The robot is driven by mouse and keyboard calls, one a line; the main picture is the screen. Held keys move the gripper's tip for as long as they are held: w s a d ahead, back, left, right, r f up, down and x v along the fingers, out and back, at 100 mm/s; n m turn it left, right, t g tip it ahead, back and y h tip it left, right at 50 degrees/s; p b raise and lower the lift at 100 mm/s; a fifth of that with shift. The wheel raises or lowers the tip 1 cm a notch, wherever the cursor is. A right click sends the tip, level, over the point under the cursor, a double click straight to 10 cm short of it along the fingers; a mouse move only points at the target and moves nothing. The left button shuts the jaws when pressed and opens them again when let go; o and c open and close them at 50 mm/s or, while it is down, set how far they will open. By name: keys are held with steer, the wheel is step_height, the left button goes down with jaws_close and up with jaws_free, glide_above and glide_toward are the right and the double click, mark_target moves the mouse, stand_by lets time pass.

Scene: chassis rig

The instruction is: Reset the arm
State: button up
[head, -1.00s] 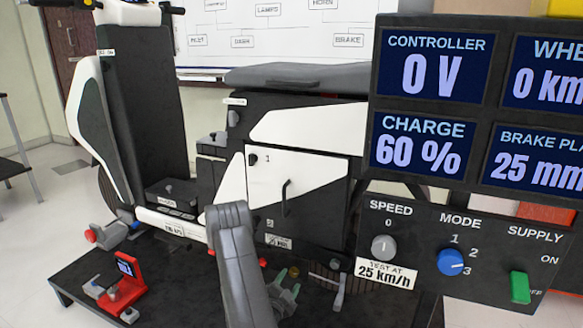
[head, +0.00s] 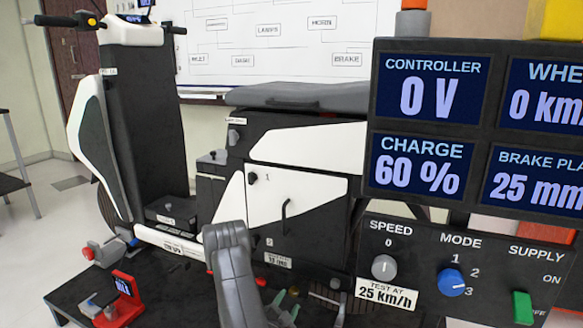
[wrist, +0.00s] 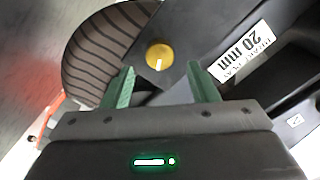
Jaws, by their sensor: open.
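My gripper (wrist: 162,88) shows in the wrist view with its two green fingers apart and nothing between them. Beyond the fingertips is a yellow round knob (wrist: 159,56) with a white mark; I cannot tell its distance. A label reading 20 mm (wrist: 243,55) is to its right, and a striped tyre (wrist: 100,50) to its left. In the head view my grey arm rises at the bottom centre. My gripper (head: 283,302) is partly hidden low beside it, in front of the scooter (head: 300,205).
The panel at the right shows CONTROLLER 0 V (head: 425,93), CHARGE 60 % and BRAKE PLAY 25 mm. Below are a speed knob (head: 384,267), a blue mode knob (head: 451,282) and a green supply switch (head: 522,307). A red device (head: 122,300) stands on the dark platform at the lower left.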

steer(key=p+v, duration=0.2)
steer(key=v, duration=0.8)
steer(key=b+x, duration=0.3)
steer(key=x, duration=1)
steer(key=shift+w+d+f+b, duration=0.1)
steer(key=shift+d+f+b, duration=0.05)
steer(key=shift+b, duration=0.2)
steer(key=shift+w+n, duration=0.1)
steer(key=shift+n, duration=0.2)
steer(key=n, duration=0.6)
steer(key=shift+r+p, duration=0.25)
steer(key=shift+p, duration=0.05)
steer(key=n+p, duration=0.1)
steer(key=n, duration=0.1)
steer(key=n+p, duration=0.2)
steer(key=n, duration=0.1)
steer(key=shift+a+r+n+p, duration=0.15)
steer(key=shift+a+n+p, duration=0.15)
steer(key=shift+p, duration=0.1)
steer(key=p, duration=0.2)
glide_toward(292, 292)
steer(key=shift+w+d+f, duration=0.15)
steer(key=shift+w+f, duration=0.1)
steer(key=shift+w, duration=0.15)
steer(key=shift+d, duration=0.1)
